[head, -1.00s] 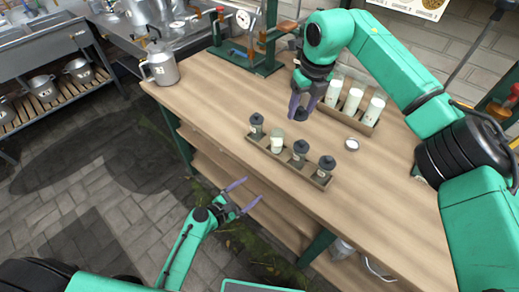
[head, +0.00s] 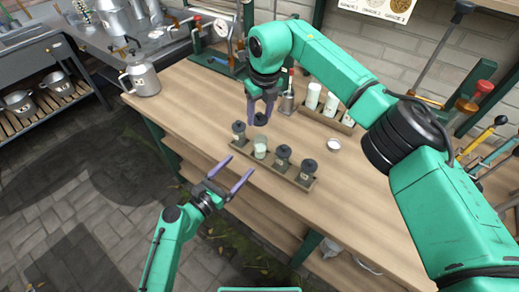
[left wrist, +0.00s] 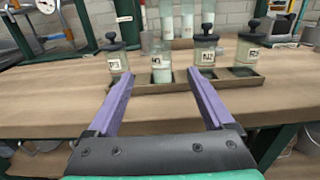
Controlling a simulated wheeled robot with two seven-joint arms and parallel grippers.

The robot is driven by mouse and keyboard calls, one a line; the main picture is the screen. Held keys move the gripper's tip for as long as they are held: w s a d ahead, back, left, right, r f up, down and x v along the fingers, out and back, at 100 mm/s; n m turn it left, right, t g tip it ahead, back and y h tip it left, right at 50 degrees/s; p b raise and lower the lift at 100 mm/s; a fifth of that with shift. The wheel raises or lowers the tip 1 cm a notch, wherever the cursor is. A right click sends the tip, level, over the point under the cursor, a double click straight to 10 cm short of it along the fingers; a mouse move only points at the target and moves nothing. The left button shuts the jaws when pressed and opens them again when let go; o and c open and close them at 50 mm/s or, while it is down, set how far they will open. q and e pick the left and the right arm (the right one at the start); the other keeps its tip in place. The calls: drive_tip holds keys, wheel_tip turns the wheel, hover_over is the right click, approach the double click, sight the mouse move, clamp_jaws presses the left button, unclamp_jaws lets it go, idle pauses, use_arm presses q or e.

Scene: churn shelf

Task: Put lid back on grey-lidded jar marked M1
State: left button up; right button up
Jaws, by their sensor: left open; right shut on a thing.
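My right gripper (head: 262,108) is shut on a dark grey knobbed lid (head: 261,120), held above the jar row. An open glass jar with pale contents (head: 260,148) stands second from left in a wooden tray (head: 298,185), below the lid. The lid and jar look apart. The open jar also shows in the left wrist view (left wrist: 162,65), between my left fingers; its label is too small to read surely. My left gripper (head: 240,164) is open and empty, its fingertips pointing at the tray's front, short of the jar.
Grey-lidded jars stand left (head: 239,133) and right (head: 282,160) of the open one, close by. A small round white-topped thing (head: 333,145) lies behind the tray. White-filled containers (head: 331,105) stand further back. The wooden bench (head: 370,195) is clear at right.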

sight(256, 147)
use_arm(q)
drive_tip(key=x, duration=1.2)
drive_tip(key=shift+f, duration=0.1)
clamp_jaws()
